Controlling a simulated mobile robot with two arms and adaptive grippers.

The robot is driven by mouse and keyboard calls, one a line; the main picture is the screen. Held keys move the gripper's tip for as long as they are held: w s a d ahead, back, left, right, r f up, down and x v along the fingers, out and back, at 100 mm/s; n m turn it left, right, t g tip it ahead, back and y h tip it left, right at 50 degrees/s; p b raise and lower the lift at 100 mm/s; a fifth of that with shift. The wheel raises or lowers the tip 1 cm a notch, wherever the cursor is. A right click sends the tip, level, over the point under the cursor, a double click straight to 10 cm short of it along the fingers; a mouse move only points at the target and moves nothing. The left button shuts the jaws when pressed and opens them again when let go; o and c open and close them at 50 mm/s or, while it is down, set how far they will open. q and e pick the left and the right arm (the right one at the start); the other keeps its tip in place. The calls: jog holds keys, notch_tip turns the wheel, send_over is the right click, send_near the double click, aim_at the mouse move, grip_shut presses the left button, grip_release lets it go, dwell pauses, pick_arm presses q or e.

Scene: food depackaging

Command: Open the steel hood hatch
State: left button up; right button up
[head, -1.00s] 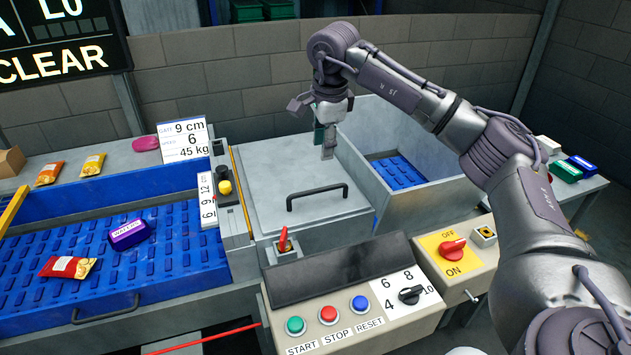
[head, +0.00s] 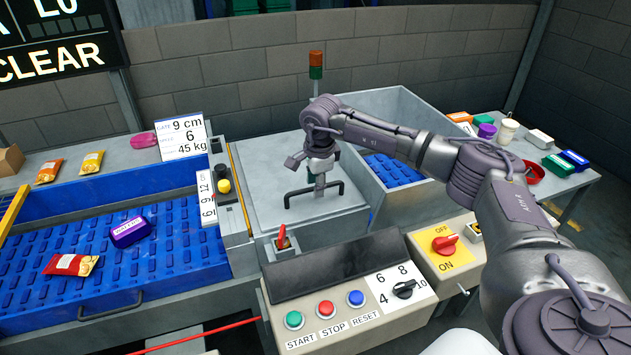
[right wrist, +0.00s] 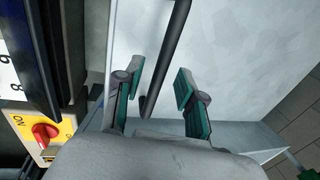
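The steel hood hatch (head: 258,170) is a grey metal lid lying closed, with a black bar handle (head: 296,192) near its front edge. My right gripper (head: 319,188) points down over the middle of the handle. In the right wrist view the right gripper (right wrist: 159,84) is open, its green-padded fingers apart. The dark handle (right wrist: 168,58) shows between the two fingers, and neither finger is visibly touching it. Part of the handle's middle is hidden behind the gripper in the head view. My left gripper is not in view.
A control panel (head: 330,270) with buttons stands in front of the hatch, beside a yellow OFF/ON switch (head: 440,246). A blue conveyor (head: 80,225) with packets lies left. A grey-walled bin (head: 405,125) stands right. A red-green signal light (head: 316,66) rises behind.

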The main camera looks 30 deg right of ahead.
grip_shut()
dwell(0.3)
